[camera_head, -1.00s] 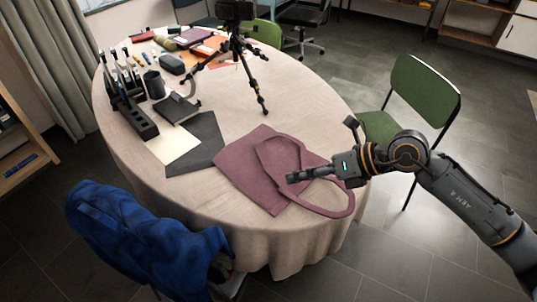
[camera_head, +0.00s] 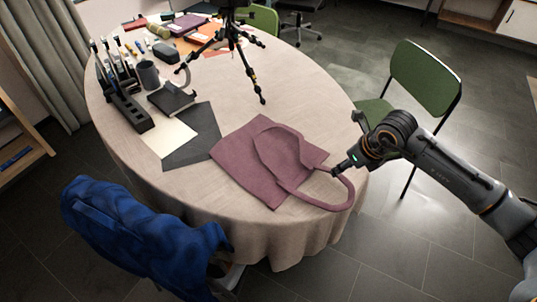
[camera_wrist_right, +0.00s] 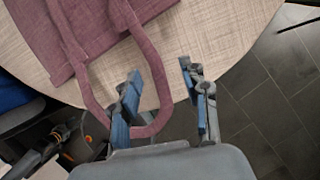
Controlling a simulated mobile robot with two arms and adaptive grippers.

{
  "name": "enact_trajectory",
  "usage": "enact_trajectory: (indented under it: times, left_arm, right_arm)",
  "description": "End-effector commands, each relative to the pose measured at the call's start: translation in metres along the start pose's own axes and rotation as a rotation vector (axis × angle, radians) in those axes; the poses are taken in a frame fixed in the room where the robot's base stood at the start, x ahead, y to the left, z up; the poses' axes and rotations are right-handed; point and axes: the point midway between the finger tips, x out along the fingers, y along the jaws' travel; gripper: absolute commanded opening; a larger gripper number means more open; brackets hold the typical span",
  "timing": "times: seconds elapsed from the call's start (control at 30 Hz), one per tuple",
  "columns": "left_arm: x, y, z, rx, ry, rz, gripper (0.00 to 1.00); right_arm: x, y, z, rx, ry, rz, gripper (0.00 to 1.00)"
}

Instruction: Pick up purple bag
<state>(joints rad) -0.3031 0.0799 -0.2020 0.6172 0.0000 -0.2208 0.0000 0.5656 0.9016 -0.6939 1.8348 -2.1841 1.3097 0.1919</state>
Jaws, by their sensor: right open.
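The purple bag (camera_head: 240,163) lies flat on the round cloth-covered table (camera_head: 310,105), near its right front edge. Its handle loops to the right and reaches the table edge. My right gripper (camera_head: 337,171) is at the right part of this loop. In the right wrist view, the bag's body (camera_wrist_right: 35,38) is at upper left. My right gripper (camera_wrist_right: 160,77) is open there. One finger is inside the loop and the other outside, with a strand of the handle between them. Contact is not clear. My left gripper is not in view.
A black tripod (camera_head: 240,50) stands behind the bag. A dark sheet (camera_head: 190,137), a pen rack (camera_head: 130,110) and a cup (camera_head: 149,75) are to the left. A green chair (camera_head: 425,78) is at right, and a blue jacket (camera_head: 140,235) hangs at front left.

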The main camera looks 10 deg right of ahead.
Motion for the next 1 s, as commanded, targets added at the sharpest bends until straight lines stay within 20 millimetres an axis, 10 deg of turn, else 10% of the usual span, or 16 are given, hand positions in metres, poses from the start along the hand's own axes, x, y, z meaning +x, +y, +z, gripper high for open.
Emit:
enact_trajectory:
  times: [0.6, 0.83, 1.0]
  left_arm:
    - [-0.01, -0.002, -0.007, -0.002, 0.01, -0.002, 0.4]
    - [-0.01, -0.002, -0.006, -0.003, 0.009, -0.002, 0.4]
    - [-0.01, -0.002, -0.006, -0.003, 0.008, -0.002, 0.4]
  right_arm:
    - [0.049, 0.006, -0.004, -0.001, 0.002, 0.001, 0.46]
    - [0.049, 0.006, -0.004, 0.0, 0.002, 0.001, 0.01]
    - [0.049, 0.006, -0.003, 0.0, 0.0, 0.001, 0.0]
